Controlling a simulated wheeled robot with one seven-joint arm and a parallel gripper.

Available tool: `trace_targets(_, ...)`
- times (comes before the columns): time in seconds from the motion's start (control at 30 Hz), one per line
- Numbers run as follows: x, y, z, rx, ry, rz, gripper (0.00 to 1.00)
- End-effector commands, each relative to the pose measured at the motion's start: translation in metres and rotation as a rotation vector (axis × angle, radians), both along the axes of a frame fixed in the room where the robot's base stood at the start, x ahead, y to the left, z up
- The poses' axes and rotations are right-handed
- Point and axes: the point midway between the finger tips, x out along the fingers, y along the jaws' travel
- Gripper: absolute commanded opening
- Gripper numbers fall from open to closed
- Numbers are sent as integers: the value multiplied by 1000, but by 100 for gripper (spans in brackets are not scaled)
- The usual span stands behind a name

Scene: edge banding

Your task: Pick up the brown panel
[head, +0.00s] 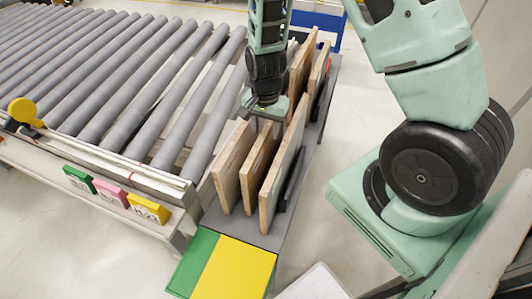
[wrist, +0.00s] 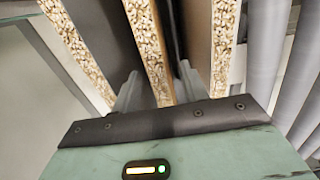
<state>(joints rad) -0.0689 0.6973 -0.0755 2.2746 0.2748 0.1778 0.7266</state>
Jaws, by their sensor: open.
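The brown panel (head: 262,158) stands upright on edge in the middle of the front group of three panels. In the wrist view, the speckled edge of the middle panel (wrist: 150,50) runs down between my two fingers. My gripper (head: 268,108) is over the back part of this group and partly hides the panels' far ends. In the wrist view my gripper (wrist: 158,88) is open, with one finger on each side of the middle panel. I cannot tell whether either finger touches it.
A light panel (head: 229,170) stands left of it and a taller greyish panel (head: 282,175) right of it, leaving narrow gaps. More brown panels (head: 302,72) stand behind. A roller conveyor (head: 120,75) lies to the left. Green (head: 193,262) and yellow (head: 237,270) pads lie in front.

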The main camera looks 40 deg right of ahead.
Motion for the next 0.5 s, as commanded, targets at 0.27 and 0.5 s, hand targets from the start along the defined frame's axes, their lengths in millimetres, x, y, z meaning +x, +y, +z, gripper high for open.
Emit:
trace_targets(0.27, -1, -1, -25, 0, 1, 0, 44)
trace_targets(0.5, -1, -1, -28, 1, -1, 1, 44)
